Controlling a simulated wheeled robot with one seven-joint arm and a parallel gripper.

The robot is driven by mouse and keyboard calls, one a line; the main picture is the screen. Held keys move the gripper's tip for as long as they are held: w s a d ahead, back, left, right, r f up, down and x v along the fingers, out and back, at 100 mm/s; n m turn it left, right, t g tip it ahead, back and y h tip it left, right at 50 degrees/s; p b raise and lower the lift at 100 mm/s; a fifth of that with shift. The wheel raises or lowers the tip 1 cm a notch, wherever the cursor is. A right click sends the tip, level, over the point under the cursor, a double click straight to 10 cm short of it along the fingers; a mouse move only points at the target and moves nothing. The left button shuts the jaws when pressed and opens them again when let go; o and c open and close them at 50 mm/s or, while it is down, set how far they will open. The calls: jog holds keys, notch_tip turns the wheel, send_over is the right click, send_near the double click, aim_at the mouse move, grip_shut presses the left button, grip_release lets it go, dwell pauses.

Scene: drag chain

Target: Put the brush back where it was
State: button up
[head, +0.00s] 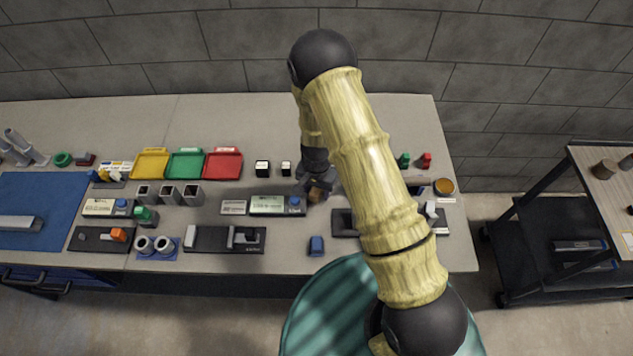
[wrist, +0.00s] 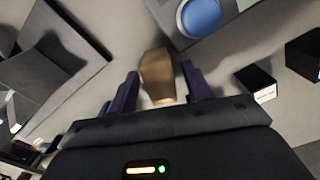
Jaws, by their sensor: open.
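A small brown, wood-coloured piece (wrist: 157,75), which may be the brush, stands between my gripper's fingers in the wrist view. In the head view it shows as a small brown patch (head: 315,195) on the bench under my gripper. My gripper (head: 317,187) is low over the bench, and its open fingers (wrist: 160,84) are on either side of the brown piece. I cannot tell whether either finger touches it. No bristles are visible, and my wrist hides part of the piece.
A scale-like device with a blue knob (head: 295,203) is just left of my gripper. Two small black boxes (head: 262,168) stand behind it. A dark fixture (head: 343,224) is to the right and a blue block (head: 317,245) in front. My arm hides part of the bench's right side.

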notch_tip(320, 180, up, 12)
jog(key=b, duration=0.3)
dwell(0.3)
jog(key=shift+r, duration=0.15)
dwell(0.5)
jog(key=s+d+r+n+t, duration=0.2)
jog(key=s+d+r+n, duration=0.2)
jog(key=s+d+r, duration=0.8)
jog(key=shift+s+d+r+n+t, duration=0.2)
jog(key=shift+d+r+n+t, duration=0.15)
jog(key=shift+d+r, duration=0.5)
